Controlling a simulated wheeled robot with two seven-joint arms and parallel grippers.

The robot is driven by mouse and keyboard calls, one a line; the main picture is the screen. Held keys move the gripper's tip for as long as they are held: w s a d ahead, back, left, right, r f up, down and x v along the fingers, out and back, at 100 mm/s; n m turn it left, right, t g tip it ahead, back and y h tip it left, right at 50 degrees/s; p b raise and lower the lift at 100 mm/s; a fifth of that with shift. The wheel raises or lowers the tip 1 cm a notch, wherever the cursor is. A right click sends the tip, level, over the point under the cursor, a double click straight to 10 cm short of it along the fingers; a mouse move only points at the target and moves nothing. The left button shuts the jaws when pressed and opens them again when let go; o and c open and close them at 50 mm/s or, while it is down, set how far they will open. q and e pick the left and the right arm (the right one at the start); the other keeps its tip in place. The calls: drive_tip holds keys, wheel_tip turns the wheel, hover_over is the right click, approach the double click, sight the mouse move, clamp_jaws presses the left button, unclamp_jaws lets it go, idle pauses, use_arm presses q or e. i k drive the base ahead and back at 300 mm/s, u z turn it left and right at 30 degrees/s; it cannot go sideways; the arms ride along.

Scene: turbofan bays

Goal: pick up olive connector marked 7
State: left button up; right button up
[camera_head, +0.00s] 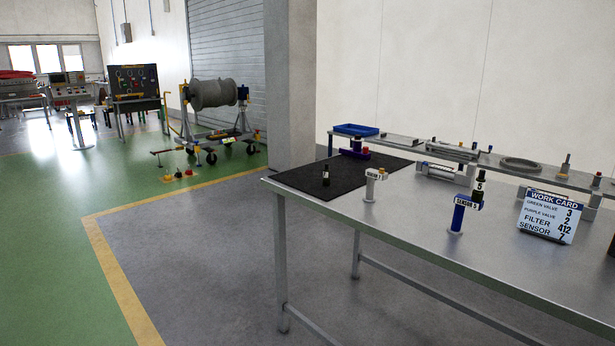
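A small dark upright piece (326,176) with a light band stands on the black mat (296,184) at the table's left end. Its marking is too small to read. Another dark piece (479,188), with a light mark that looks like a 5, is near the top of the blue sensor post (457,219). I cannot make out an olive connector marked 7 for sure. Neither of my grippers is in view.
The metal table (415,220) also holds a white post (371,186) and a work card (548,215) reading sensor 7. A raised shelf (400,142) along the back carries a blue tray (356,130) and several parts.

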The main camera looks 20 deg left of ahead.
sight(325, 179)
drive_tip(key=u, duration=0.8)
drive_tip(key=i, duration=0.85)
drive_tip(key=u, duration=0.75)
drive_tip(key=i, duration=1.15)
drive_tip(key=z, duration=0.35)
